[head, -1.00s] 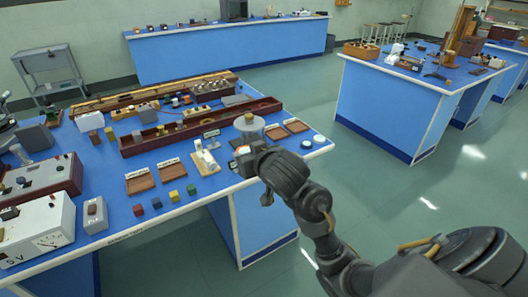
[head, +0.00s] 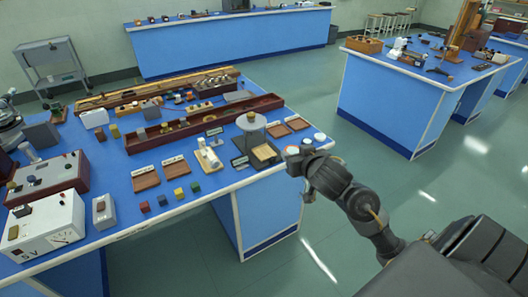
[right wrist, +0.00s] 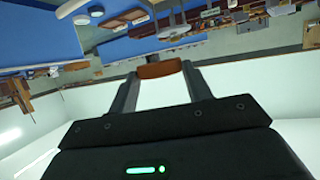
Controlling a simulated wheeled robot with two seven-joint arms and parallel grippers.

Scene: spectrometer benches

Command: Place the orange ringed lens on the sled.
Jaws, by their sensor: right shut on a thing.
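My right gripper (head: 296,154) is off the front right corner of the near bench, above the floor gap. In the right wrist view, its two fingers (right wrist: 160,72) are shut on an orange-brown piece (right wrist: 160,69), seen edge-on; it looks like the orange ringed lens. In the head view this piece is too small to make out clearly. I cannot tell for sure which thing is the sled; a small pale wooden base with a white cylinder (head: 208,157) stands near the bench front.
Clear floor lies between this bench and the far right bench (head: 400,95).

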